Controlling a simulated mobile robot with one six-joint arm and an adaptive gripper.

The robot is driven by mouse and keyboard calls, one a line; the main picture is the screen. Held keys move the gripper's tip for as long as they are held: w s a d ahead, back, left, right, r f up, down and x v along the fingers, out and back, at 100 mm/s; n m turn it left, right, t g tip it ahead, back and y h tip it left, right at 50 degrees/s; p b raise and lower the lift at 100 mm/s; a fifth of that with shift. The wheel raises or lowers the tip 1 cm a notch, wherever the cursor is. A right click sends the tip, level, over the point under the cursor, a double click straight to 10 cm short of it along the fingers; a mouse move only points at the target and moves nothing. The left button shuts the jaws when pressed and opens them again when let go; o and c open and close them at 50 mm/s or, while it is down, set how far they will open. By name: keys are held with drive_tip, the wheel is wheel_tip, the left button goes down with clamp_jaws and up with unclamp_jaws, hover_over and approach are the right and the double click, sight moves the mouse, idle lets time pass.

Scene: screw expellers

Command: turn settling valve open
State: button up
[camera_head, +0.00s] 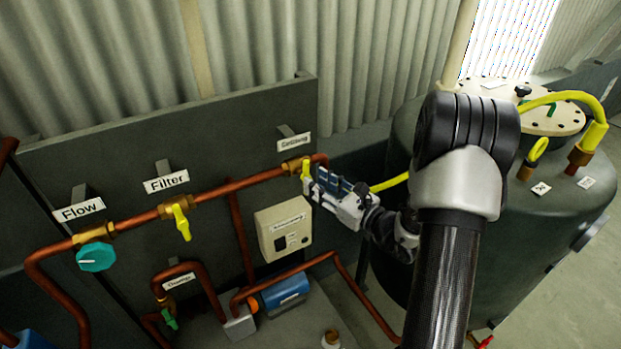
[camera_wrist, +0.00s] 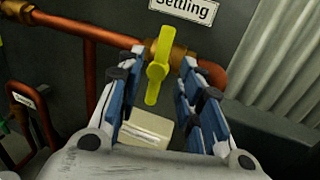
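The settling valve has a yellow lever handle (camera_wrist: 158,70) on a brass fitting, below a white "Settling" sign (camera_wrist: 184,10). In the wrist view the lever stands nearly upright, across the line of the copper pipe. In the head view the lever (camera_head: 306,169) shows at the right end of the upper pipe, partly hidden by my gripper. My gripper (camera_head: 314,181) is at the valve. In the wrist view its blue-padded fingers (camera_wrist: 162,58) are apart, one on each side of the lever, with gaps visible. I cannot tell how deep the lever sits between them.
Left along the copper pipe (camera_head: 240,184) are a yellow filter valve (camera_head: 181,222) and a teal flow knob (camera_head: 96,257). A beige box (camera_head: 284,228) is below the settling valve. A large dark tank (camera_head: 560,215) with yellow hoses stands at right. A dark panel (camera_head: 110,150) backs the pipes.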

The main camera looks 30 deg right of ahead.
drive_tip(key=x, duration=0.3)
drive_tip(key=shift+w+a, duration=0.1)
drive_tip(key=shift+w, duration=0.15)
drive_tip(key=shift+c, duration=0.5)
clamp_jaws()
